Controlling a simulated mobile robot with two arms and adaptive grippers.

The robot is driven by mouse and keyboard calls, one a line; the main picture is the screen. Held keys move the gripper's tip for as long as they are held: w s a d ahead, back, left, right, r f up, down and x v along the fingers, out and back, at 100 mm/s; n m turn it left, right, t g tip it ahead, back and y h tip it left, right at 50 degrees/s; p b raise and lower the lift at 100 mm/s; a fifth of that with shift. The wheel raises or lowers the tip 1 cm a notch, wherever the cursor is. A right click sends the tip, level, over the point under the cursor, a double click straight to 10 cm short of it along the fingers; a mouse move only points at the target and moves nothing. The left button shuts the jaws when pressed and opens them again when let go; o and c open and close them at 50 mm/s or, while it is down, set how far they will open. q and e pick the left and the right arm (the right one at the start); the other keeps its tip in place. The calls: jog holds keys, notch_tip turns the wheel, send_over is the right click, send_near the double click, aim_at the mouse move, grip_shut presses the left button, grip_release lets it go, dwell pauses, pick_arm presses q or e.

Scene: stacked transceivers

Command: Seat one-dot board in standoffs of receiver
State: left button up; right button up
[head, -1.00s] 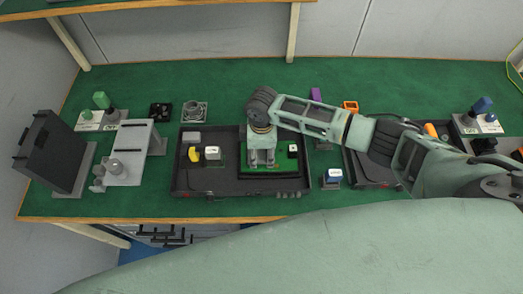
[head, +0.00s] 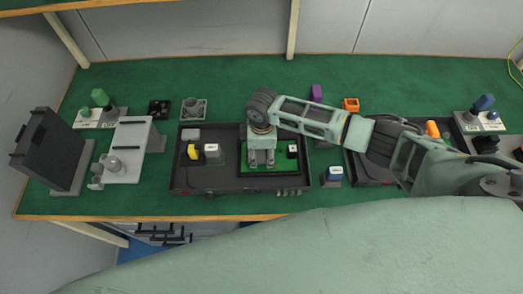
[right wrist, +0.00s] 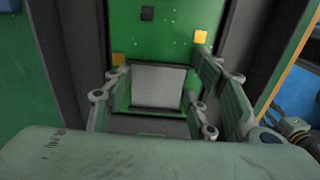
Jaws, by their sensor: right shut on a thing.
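The receiver (head: 215,182) is a dark, open chassis at the middle of the table. A green board (head: 283,170) lies in or just over its right part; I cannot tell whether it rests on the standoffs, which are hidden. A small white-topped block (head: 292,149) is on the board's right. My right gripper (head: 262,163) points down over the board. In the right wrist view its fingers (right wrist: 160,92) are shut on a grey block (right wrist: 158,86) on the green board (right wrist: 165,45). I cannot make out a dot marking. My left gripper is not in view.
A yellow part (head: 193,152) and a white-topped block (head: 212,150) sit in the receiver's left part. A grey stand (head: 128,150) and a dark upright panel (head: 50,150) are left. A second dark chassis (head: 368,172) is right, under my arm.

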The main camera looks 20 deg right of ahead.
jog(key=shift+f, duration=0.15)
jog(key=o, duration=1.8)
jog(key=shift+o, duration=0.2)
notch_tip(320, 180, up, 12)
jog(key=shift+s, duration=0.1)
